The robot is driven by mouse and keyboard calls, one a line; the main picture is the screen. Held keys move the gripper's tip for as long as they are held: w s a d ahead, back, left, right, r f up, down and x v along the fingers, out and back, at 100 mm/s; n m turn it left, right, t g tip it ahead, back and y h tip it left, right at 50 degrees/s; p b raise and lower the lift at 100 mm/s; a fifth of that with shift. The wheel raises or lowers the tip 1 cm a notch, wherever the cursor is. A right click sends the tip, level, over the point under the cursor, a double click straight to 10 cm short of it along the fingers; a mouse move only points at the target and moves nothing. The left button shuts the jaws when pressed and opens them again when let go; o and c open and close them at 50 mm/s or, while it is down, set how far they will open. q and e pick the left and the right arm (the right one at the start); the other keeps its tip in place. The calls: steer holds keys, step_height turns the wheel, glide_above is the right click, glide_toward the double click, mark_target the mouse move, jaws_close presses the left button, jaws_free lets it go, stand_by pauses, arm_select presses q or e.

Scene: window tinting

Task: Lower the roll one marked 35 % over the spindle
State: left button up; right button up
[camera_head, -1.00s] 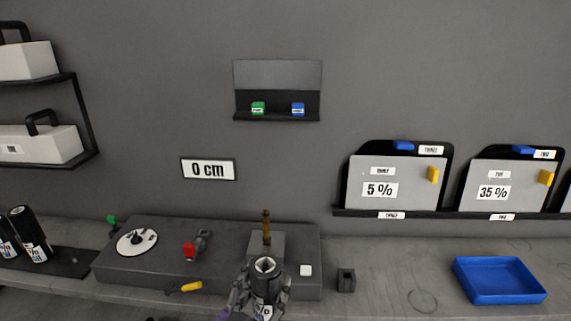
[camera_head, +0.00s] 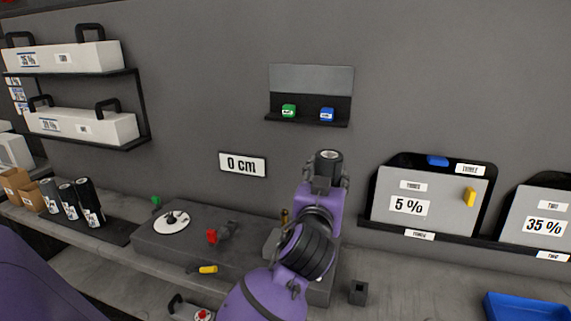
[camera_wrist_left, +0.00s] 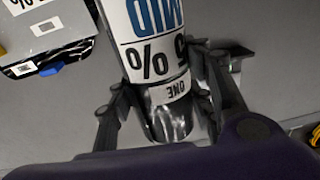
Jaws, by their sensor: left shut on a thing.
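My left gripper (camera_head: 328,178) is shut on a dark film roll (camera_head: 328,157), whose top end shows above the fingers. In the left wrist view the fingers (camera_wrist_left: 165,98) close around the roll (camera_wrist_left: 155,50), which has a white label with "MID", a partly hidden number ending in "5 %", and "ONE", upside down. The brass spindle (camera_head: 284,214) stands on the grey bench unit (camera_head: 185,245), mostly hidden behind my left arm. The roll appears higher than the spindle and right of it, apart from it. My right gripper is not in view.
Several dark rolls (camera_head: 68,201) stand on a mat at left. A white dial (camera_head: 171,222), red clamp (camera_head: 212,236) and yellow handle (camera_head: 208,269) are on or by the unit. A small black block (camera_head: 358,291) and blue tray (camera_head: 520,308) lie right. The wall shelf (camera_head: 340,122) is above.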

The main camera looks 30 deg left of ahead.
arm_select(q)
steer(key=w+a+n+g+y, duration=0.1)
steer(key=a+n+g+y, duration=0.3)
steer(key=a+y, duration=0.3)
steer(key=a+n, duration=0.1)
steer(key=a, duration=0.4)
steer(key=shift+w+a+f+n+y, duration=0.15)
steer(key=shift+w+a+n+y, duration=0.15)
steer(key=shift+w+a+n, duration=0.1)
